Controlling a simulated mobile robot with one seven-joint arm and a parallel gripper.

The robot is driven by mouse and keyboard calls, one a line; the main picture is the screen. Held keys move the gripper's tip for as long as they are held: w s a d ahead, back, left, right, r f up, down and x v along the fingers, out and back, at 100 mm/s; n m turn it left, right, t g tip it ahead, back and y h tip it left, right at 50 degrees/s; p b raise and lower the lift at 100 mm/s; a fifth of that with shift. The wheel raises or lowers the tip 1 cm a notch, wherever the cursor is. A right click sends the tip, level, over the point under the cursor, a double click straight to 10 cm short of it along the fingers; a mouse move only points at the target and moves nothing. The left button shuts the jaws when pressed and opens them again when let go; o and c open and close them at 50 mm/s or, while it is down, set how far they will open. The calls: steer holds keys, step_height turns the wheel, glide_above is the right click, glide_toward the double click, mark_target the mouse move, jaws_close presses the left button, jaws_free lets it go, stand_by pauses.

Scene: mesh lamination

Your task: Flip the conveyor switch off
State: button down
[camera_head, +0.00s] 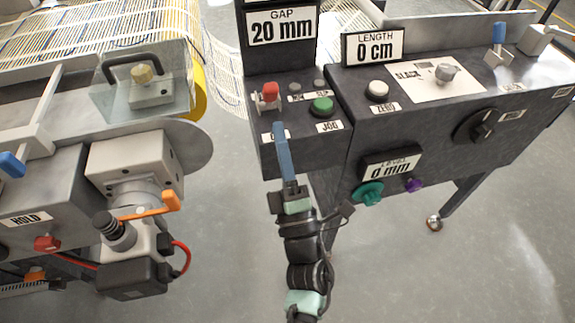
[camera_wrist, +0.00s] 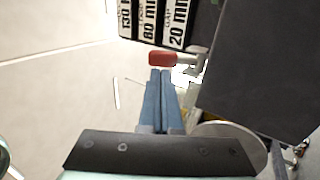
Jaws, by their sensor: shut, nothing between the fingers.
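A red-capped lever switch (camera_head: 268,92) on a pale mount sits at the left of the dark control panel (camera_head: 287,62). I take it for the conveyor switch, but the label (camera_head: 267,136) below it is partly covered by my gripper. My gripper (camera_head: 279,126) is shut and empty, its blue fingers pointing up at the panel just below the red cap. In the wrist view the red cap (camera_wrist: 162,59) shows right beyond the fingertips (camera_wrist: 160,72). I cannot tell whether they touch. The cap points left there, on a metal stem.
A green JOG button (camera_head: 322,105) and small grey buttons lie right of the switch. A white ZERO button (camera_head: 377,89), SLACK dial (camera_head: 446,73) and black knob (camera_head: 482,125) are farther right. An orange-handled machine (camera_head: 150,210) stands left. Open floor lies between.

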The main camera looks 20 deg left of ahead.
mark_target(272, 97)
steer(key=shift+x, duration=2.15)
steer(key=shift+r+p, duration=0.2)
steer(key=shift+p, duration=0.3)
